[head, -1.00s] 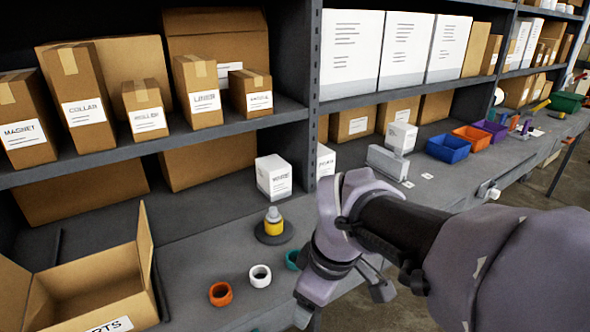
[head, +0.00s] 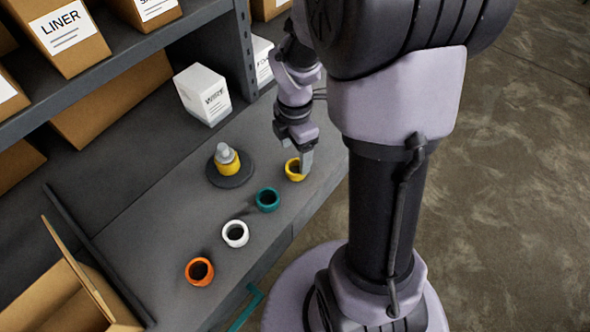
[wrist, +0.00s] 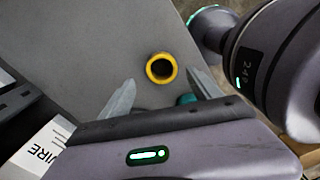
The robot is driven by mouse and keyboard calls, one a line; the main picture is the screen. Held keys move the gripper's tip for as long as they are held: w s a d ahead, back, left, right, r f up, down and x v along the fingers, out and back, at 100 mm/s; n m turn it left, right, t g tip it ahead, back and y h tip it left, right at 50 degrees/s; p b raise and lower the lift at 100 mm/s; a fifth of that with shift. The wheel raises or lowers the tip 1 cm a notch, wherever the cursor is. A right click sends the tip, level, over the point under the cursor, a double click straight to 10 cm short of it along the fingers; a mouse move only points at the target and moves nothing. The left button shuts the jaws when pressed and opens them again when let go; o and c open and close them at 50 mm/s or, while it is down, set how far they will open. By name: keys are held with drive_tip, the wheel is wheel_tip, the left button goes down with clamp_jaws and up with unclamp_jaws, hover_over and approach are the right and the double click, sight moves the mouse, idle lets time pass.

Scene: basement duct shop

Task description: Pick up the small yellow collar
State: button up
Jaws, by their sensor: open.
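The small yellow collar (head: 292,175) stands on the grey bench at the right end of a row of collars, near the front edge. In the wrist view the yellow collar (wrist: 161,81) shows as a ring with a dark hole, a little beyond the line between my fingertips. My gripper (head: 303,163) points down at the collar, and one finger overlaps it in the head view. In the wrist view my gripper (wrist: 164,84) is open and empty, with one finger on each side of the collar. I cannot tell the exact height gap.
Teal (head: 267,200), white (head: 235,234) and orange (head: 199,271) collars stand in the row to the left. A dark round base (head: 231,179) carries a yellow, grey-topped part behind. A white box (head: 203,94) stands further back. An open carton (head: 62,300) is at lower left.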

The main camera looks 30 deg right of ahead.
sight(296, 172)
wheel_tip(296, 172, down, 5)
drive_tip(key=b, duration=0.3)
drive_tip(key=shift+s+d+f, duration=0.1)
drive_tip(key=shift+s+f, duration=0.05)
drive_tip(key=shift+c, duration=0.2)
drive_tip(key=c, duration=1.4)
drive_tip(key=shift+r+p, duration=0.25)
drive_tip(key=shift+p, duration=0.05)
